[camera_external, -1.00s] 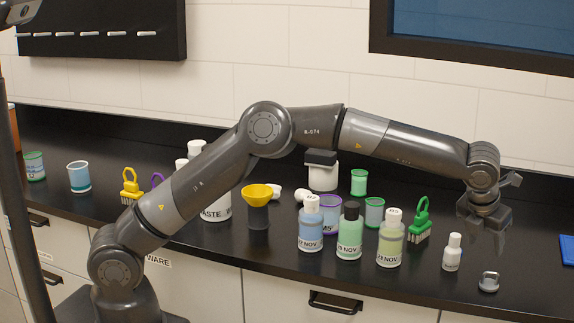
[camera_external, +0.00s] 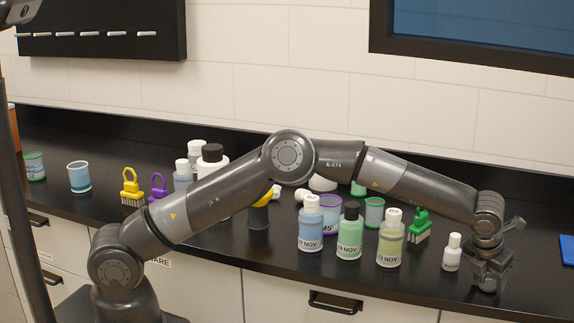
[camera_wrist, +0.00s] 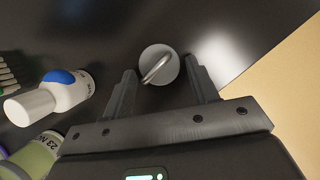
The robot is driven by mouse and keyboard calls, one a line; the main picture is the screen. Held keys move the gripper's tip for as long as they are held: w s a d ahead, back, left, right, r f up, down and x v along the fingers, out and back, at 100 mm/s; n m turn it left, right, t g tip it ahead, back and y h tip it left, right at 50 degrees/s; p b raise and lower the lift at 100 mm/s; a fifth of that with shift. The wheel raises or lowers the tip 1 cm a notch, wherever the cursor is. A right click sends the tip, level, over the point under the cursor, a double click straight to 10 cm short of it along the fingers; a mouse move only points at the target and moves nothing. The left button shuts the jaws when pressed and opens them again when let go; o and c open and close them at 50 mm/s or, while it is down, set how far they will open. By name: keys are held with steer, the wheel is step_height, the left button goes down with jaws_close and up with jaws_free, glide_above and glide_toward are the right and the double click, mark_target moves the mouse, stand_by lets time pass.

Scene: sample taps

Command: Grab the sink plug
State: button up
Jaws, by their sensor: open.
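The sink plug (camera_wrist: 159,64) is a grey disc with a metal ring handle on top. In the wrist view it lies on the black counter between the tips of my open gripper (camera_wrist: 162,80). The two fingers stand to the left and right of it, with a gap to each side. In the external view my gripper (camera_external: 489,279) is low over the front right of the counter and hides the plug.
A small white bottle (camera_external: 452,252) stands just left of my gripper; it also shows in the wrist view (camera_wrist: 50,98). The counter's front edge (camera_wrist: 247,68) is close on the right.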

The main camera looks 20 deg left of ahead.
steer(key=shift+f, duration=0.1)
steer(key=shift+c, duration=0.2)
steer(key=c, duration=0.7)
